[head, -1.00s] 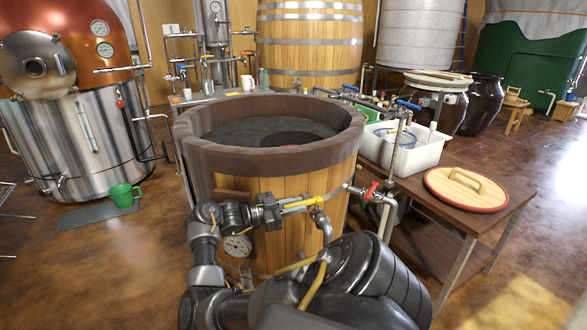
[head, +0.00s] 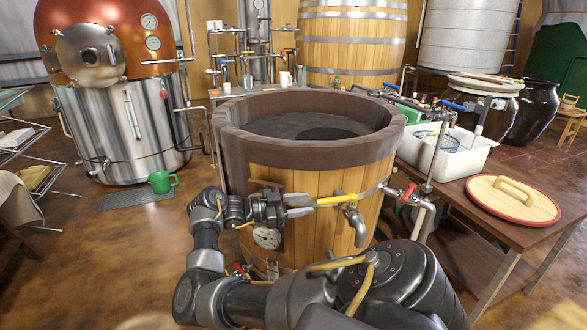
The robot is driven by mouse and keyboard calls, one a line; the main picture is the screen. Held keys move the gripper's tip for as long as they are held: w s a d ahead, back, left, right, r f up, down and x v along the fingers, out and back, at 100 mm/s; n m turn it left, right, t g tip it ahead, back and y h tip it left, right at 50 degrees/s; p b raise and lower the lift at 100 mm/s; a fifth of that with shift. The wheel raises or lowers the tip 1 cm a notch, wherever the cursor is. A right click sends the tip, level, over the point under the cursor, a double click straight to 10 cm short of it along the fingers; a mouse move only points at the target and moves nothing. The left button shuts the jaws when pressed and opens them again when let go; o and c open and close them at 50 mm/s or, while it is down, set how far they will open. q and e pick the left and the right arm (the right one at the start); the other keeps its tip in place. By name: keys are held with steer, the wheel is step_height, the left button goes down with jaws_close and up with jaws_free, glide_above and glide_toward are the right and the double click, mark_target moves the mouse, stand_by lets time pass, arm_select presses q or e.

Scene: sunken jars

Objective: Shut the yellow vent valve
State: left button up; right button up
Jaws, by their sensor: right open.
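The yellow vent valve (head: 337,199) sits on the front of the wooden tub (head: 290,178), above a metal spout (head: 359,228). Its yellow lever lies nearly level, pointing left, crosswise to the downward spout. My right gripper (head: 311,206) is open, with its fingers pointing right at the lever's free left end. The fingertips are at or just short of that end; whether they touch it I cannot tell. My left gripper is not in view.
A red-handled valve (head: 409,192) is on the pipe right of the spout. A round gauge (head: 267,237) sits just below my right gripper. A wooden table (head: 465,235) with a round lid (head: 513,199) and white basin (head: 446,158) stands at right.

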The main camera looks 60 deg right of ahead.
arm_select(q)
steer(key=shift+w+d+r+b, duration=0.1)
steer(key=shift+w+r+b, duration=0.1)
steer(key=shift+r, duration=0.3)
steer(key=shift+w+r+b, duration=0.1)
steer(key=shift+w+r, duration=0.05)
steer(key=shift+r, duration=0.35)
arm_select(e)
steer(key=shift+v, duration=1.25)
